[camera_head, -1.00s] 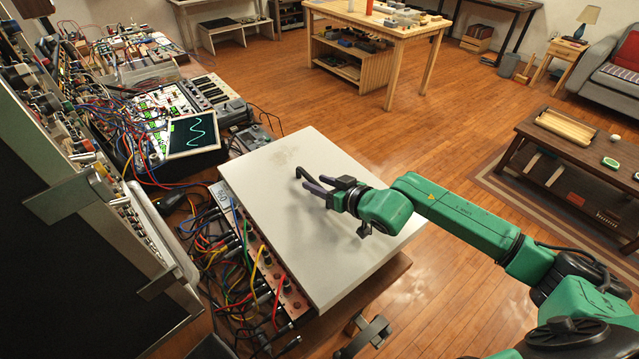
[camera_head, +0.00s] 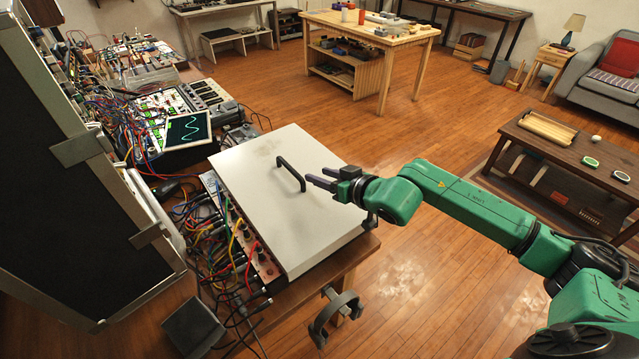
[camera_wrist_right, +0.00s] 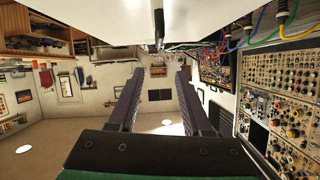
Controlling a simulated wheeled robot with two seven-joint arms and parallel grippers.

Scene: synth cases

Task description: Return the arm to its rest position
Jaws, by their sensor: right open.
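My right gripper (camera_head: 322,178) is open and empty, its dark fingers just to the right of a black handle (camera_head: 291,174) and apart from it. The handle sits on a flat white panel (camera_head: 262,215) on the workbench at centre left. My green right arm (camera_head: 465,200) reaches in from the lower right. In the right wrist view the two fingers (camera_wrist_right: 160,78) stand apart with nothing between them, and the white panel (camera_wrist_right: 100,20) fills the top. My left gripper is out of view.
Coloured cables (camera_head: 235,245) run along the panel's left edge. A dark open case (camera_head: 65,215) stands at the left, with a lit screen (camera_head: 188,129) beyond. A dark ring-shaped bracket (camera_head: 336,312) is at the bench's front. Open floor (camera_head: 430,275) lies right of the bench.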

